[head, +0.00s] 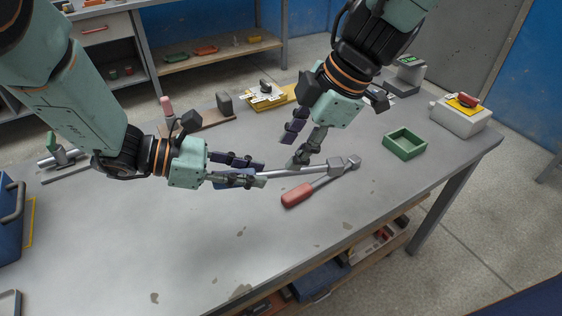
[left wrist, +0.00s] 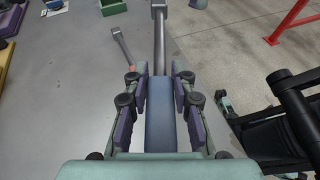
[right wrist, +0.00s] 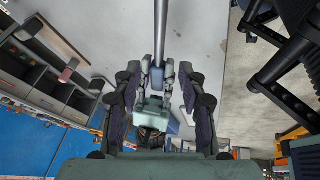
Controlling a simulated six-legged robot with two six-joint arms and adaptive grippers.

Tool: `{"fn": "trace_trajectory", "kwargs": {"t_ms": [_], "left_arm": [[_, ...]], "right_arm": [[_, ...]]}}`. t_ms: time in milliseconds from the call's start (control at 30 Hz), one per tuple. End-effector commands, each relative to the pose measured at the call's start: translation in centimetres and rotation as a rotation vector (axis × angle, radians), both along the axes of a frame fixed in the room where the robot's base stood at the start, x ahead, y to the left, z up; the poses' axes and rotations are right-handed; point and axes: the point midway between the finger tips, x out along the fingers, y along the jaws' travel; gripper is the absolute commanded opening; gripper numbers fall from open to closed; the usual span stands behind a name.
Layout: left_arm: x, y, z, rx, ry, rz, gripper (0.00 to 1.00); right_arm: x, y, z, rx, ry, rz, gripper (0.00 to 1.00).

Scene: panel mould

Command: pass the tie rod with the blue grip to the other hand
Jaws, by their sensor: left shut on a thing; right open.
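The tie rod with the blue grip (left wrist: 160,112) is held level above the table, its grey shaft (head: 290,172) pointing right to a block-like end. My left gripper (head: 262,175) is shut on its blue grip. My right gripper (head: 296,148) is open and points down at the shaft, close to it. In the right wrist view the shaft (right wrist: 161,35) runs up the picture between the spread fingers; whether they touch it I cannot tell. A second tie rod with a red grip (head: 296,195) lies on the table just below the held one.
A green tray (head: 405,152) and a white box (head: 460,119) with a red-handled item stand at the right of the table (head: 330,245). A yellow fixture (head: 285,97) and a pink-handled item (head: 167,106) are at the back. A blue case (head: 10,225) is at the left edge. The front middle is clear.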

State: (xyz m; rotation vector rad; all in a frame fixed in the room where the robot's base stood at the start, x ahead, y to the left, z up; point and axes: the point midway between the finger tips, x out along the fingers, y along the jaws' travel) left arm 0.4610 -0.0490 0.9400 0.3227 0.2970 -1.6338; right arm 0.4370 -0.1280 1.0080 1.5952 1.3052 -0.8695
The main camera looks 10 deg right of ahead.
Motion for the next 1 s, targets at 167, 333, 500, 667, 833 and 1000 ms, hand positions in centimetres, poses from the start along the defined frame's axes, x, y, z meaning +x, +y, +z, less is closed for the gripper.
{"fn": "trace_trajectory", "kwargs": {"t_ms": [167, 333, 500, 667, 833, 1000], "left_arm": [[0.0, 0.0, 0.1, -0.001, -0.001, 0.000, 0.00], [0.0, 0.0, 0.1, -0.001, -0.001, 0.000, 0.00], [0.0, 0.0, 0.1, -0.001, -0.001, 0.000, 0.00], [0.0, 0.0, 0.1, -0.001, -0.001, 0.000, 0.00], [0.0, 0.0, 0.1, -0.001, -0.001, 0.000, 0.00], [0.0, 0.0, 0.1, -0.001, -0.001, 0.000, 0.00]], "right_arm": [[0.5, 1.0, -2.6, -0.003, 0.002, 0.000, 0.41], [1.0, 1.8, -4.6, -0.001, 0.002, 0.001, 0.41], [1.4, 2.4, -5.8, 0.000, -0.001, -0.001, 0.41], [1.5, 2.5, -6.2, 0.001, -0.002, -0.001, 0.41], [1.5, 2.5, -6.2, 0.001, -0.002, -0.002, 0.41], [1.5, 2.5, -6.2, 0.001, -0.002, -0.001, 0.31]]}}
